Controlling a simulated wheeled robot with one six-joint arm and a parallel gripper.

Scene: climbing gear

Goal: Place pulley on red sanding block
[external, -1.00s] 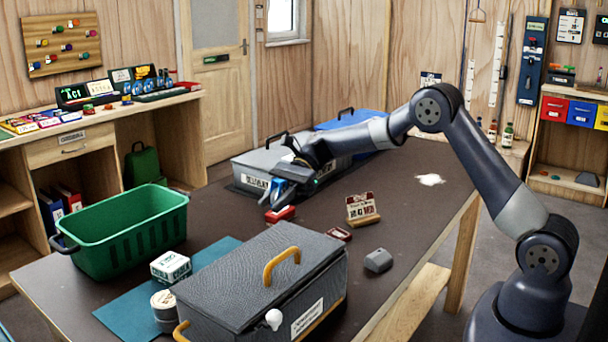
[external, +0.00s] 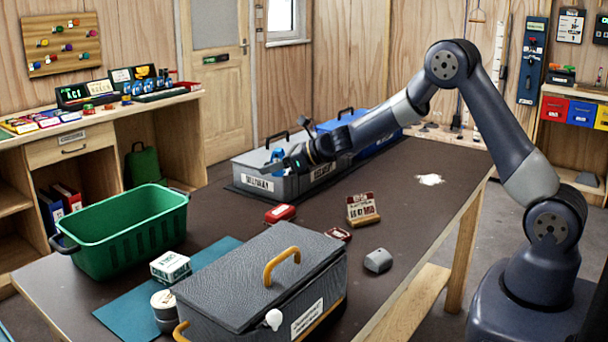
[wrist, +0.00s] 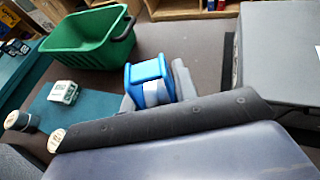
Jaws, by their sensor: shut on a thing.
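The blue pulley (external: 278,155) is held in my gripper (external: 272,166), raised above the far left of the table. In the wrist view the pulley (wrist: 148,72), blue with a pale band, sits between the grey fingers of my gripper (wrist: 153,92). The red sanding block (external: 280,213) lies on the dark table, below the gripper in the external picture and apart from the pulley. The block is not visible in the wrist view.
A grey labelled box (external: 262,185) stands behind the gripper, with a blue box (external: 385,135) beyond. A green basket (external: 120,235) stands at left. A small sign (external: 362,210) and a grey block (external: 378,261) are right of the red block. A large grey case (external: 240,285) is in front.

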